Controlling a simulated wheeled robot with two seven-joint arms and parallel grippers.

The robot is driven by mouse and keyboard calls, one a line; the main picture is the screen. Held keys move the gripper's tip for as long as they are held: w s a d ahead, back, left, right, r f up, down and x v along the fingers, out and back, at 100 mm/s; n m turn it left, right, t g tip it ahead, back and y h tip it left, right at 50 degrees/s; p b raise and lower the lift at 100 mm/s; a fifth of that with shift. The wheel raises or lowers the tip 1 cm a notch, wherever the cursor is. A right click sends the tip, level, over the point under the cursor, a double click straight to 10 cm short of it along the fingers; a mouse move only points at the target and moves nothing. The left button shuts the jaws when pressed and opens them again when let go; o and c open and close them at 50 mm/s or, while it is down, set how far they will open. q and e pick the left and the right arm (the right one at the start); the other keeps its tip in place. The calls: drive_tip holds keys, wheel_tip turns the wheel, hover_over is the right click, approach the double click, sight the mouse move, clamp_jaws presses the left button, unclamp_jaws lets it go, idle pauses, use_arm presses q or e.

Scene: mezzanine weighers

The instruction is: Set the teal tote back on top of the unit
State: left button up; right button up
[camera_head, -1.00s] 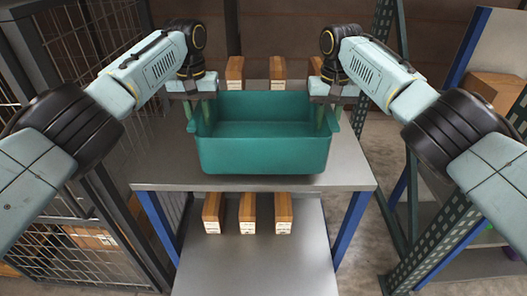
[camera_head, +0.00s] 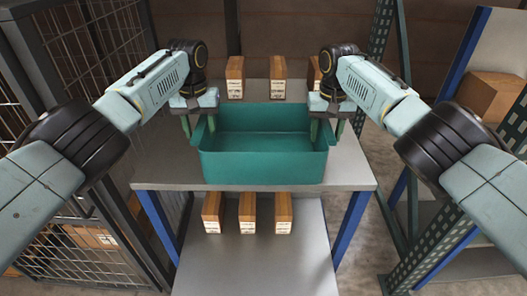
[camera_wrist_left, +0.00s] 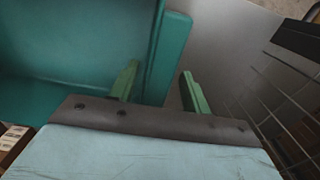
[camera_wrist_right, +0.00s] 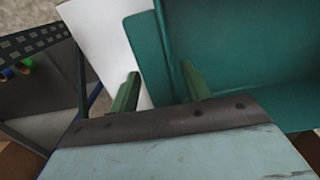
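The teal tote (camera_head: 264,167) is upright and empty, and appears to rest on the grey top of the unit (camera_head: 352,172), close to its front edge. My left gripper (camera_head: 199,127) is at the tote's left end. In the left wrist view its fingers (camera_wrist_left: 160,88) stand apart, one inside the tote and one outside, with the tote's end wall (camera_wrist_left: 168,52) between them. My right gripper (camera_head: 326,131) is at the right end. In the right wrist view its fingers (camera_wrist_right: 160,90) also straddle the wall (camera_wrist_right: 150,60), with gaps.
Three brown boxes stand behind the tote, one of them at the left (camera_head: 235,80). Several more stand on the lower shelf (camera_head: 247,268). A wire cage (camera_head: 75,45) is close on the left. A perforated rack post (camera_head: 440,250) and a cardboard box (camera_head: 490,97) are at the right.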

use_arm(q)
drive_tip(key=shift+d, duration=0.1)
use_arm(e)
drive_tip(key=shift+a, duration=0.1)
use_arm(q)
drive_tip(key=shift+r, duration=0.2)
use_arm(e)
drive_tip(key=shift+r, duration=0.1)
use_arm(q)
wheel_tip(320, 180, up, 12)
drive_tip(key=shift+f, duration=0.2)
use_arm(e)
wheel_tip(320, 180, up, 12)
idle(0.5)
idle(0.3)
